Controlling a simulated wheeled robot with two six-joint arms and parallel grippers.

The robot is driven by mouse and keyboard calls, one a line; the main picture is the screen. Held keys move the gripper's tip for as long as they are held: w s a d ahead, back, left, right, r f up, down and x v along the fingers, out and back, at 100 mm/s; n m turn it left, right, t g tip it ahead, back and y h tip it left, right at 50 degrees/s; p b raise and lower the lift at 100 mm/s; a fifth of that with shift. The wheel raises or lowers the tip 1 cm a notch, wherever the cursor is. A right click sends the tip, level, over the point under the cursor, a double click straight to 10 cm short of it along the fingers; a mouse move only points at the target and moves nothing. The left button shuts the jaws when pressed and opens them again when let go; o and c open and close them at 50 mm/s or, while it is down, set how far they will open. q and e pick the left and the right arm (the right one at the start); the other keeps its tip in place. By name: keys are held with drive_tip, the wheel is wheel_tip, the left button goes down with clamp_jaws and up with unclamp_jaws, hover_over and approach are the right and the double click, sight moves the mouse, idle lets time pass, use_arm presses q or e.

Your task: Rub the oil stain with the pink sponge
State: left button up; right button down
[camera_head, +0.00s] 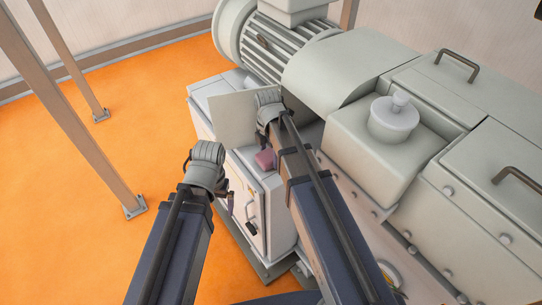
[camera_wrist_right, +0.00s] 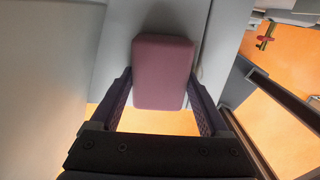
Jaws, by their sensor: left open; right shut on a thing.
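The pink sponge (camera_wrist_right: 163,72) is held between the two fingers of my right gripper (camera_wrist_right: 160,82) in the right wrist view. In the head view the sponge (camera_head: 265,159) shows as a small pink block beside my right wrist, over the pale cabinet by the machine. My left gripper (camera_head: 229,203) is open and empty, mostly hidden behind its own wrist, at the left side of the cabinet. I cannot make out an oil stain in either view.
The large grey machine (camera_head: 330,75) with its ribbed motor fills the right and back. A pale cabinet (camera_head: 270,215) with a black handle stands below my grippers. Brown posts (camera_head: 75,110) rise at the left. The orange floor (camera_head: 150,95) there is otherwise clear.

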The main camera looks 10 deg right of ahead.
drive_tip(key=shift+w+a, duration=0.35)
drive_tip(key=shift+w, duration=0.45)
drive_tip(key=shift+w+a, duration=0.3)
drive_tip(key=shift+w, duration=0.5)
drive_tip(key=shift+r, duration=0.1)
wheel_tip(320, 180, up, 6)
drive_tip(key=p, duration=0.6)
